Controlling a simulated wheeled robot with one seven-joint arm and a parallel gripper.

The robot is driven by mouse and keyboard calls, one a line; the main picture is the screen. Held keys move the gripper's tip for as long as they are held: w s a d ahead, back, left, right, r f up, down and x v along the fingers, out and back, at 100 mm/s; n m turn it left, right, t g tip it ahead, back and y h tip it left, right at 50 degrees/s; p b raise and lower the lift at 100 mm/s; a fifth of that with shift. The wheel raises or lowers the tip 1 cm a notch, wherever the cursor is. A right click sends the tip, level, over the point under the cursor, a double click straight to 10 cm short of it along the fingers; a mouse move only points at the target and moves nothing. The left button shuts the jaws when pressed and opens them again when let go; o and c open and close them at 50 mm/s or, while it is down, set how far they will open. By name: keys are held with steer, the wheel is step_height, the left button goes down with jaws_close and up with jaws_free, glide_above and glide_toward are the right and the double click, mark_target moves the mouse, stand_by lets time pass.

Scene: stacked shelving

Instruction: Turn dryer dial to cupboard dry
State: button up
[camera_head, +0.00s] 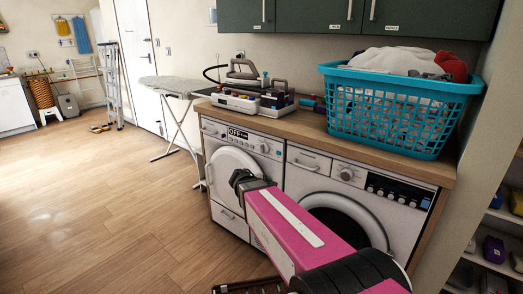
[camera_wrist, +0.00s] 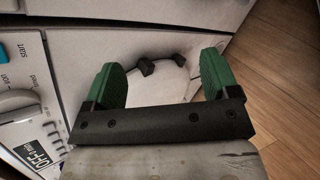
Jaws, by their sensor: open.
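The dryer, the left of two white machines, shows in the head view with a small "OFF" display (camera_head: 237,133) on its upper panel. Its dial (camera_head: 264,148) is a round knob to the right of the display. In the wrist view the grey dial (camera_wrist: 14,101) is partly cut off at the left edge, with the display (camera_wrist: 38,153) below it. My gripper (camera_wrist: 162,78) has two green fingers spread wide with nothing between them. In the head view my gripper (camera_head: 243,181) is in front of the dryer door (camera_head: 229,170), below the dial. The dial's setting labels are unreadable.
A second white machine (camera_head: 322,180) stands right beside the dryer. The wooden counter (camera_head: 305,128) above holds an ironing station (camera_head: 245,90) and a blue laundry basket (camera_head: 390,105). An ironing board (camera_head: 172,85) stands left.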

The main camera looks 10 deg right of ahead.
steer(key=w+a+r+n+t+h, duration=0.2)
steer(key=w+a+r+n+t, duration=0.1)
steer(key=w+r+n, duration=0.15)
steer(key=n+t+h, duration=0.2)
steer(key=n+t, duration=0.2)
steer(key=n, duration=0.2)
glide_toward(261, 149)
steer(key=x, duration=1)
steer(key=shift+d+r, duration=0.1)
steer(key=c, duration=0.9)
